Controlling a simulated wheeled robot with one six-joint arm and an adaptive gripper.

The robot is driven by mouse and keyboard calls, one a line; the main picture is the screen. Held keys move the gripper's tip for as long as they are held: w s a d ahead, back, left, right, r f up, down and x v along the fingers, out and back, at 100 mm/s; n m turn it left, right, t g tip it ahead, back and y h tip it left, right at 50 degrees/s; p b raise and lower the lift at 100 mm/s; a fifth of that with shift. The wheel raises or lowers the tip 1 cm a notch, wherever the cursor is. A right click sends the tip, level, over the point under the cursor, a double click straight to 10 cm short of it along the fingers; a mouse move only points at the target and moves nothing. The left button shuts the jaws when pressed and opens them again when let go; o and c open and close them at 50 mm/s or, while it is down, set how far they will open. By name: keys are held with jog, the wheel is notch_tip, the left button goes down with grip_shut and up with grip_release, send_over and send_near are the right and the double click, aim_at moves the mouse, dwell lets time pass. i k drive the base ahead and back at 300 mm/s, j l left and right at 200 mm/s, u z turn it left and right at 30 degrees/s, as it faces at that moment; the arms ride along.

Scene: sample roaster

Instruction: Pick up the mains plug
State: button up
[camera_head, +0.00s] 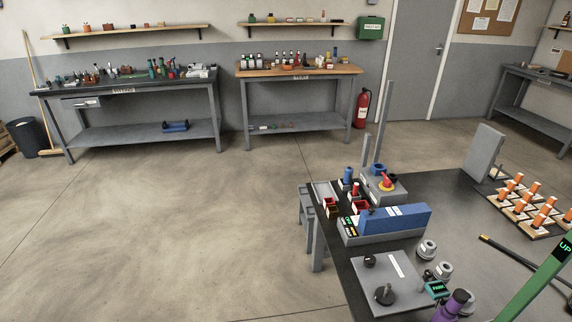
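I cannot make out a mains plug for certain in the head view. A dark rod or cable with a yellow end (508,255) lies on the right of the dark near table (448,192); I cannot tell whether it belongs to a plug. Small dark and grey round parts (427,249) stand near the middle of that table, too small to name surely. My gripper is not in view.
A blue block (395,219) on a grey base, small coloured bins and a grey plate with black knobs (399,272) crowd the near table's left side. Orange-topped pieces stand at right. A green bar marked UP (548,268) crosses the lower right corner. Open floor (180,220) lies left.

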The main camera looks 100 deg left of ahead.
aim_at(346, 181)
jog(key=u, duration=2.45)
jog(key=i+j, duration=0.3)
jog(key=i+j+z, duration=0.15)
jog(key=i+j, duration=0.15)
jog(key=j, duration=0.15)
jog(key=i+j, duration=0.3)
jog(key=i+j+z, duration=0.15)
jog(key=j, duration=0.35)
jog(key=i+j, duration=0.35)
jog(key=i+j+z, duration=0.1)
jog(key=j+z, duration=0.15)
jog(key=j, duration=1.4)
